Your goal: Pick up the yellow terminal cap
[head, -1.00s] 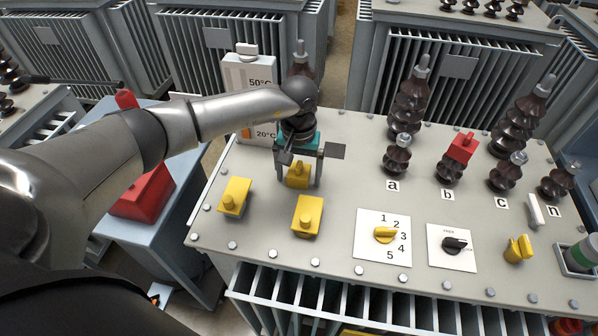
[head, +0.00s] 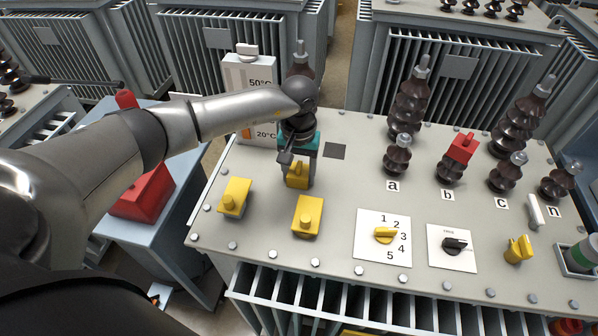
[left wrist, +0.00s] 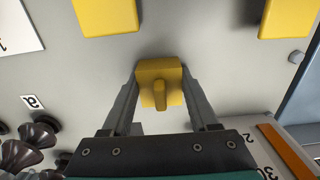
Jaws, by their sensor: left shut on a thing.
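Three yellow terminal caps, square blocks with a knob on top, are on the grey transformer lid. The back one (head: 297,180) is between the fingers of my left gripper (head: 299,177), which is shut on it. In the left wrist view this cap (left wrist: 159,84) sits between the two grey fingertips (left wrist: 161,80), knob facing the camera. I cannot tell whether it touches the lid. The other two caps, the left one (head: 235,197) and the front one (head: 307,216), stand free on the lid. My right gripper is not in view.
Brown insulators labelled a (head: 396,157), b, c and n stand to the right; a red cap (head: 463,147) tops b. A yellow dial (head: 384,235) and a black switch (head: 454,245) are at the front. A thermometer box (head: 247,75) stands behind my gripper.

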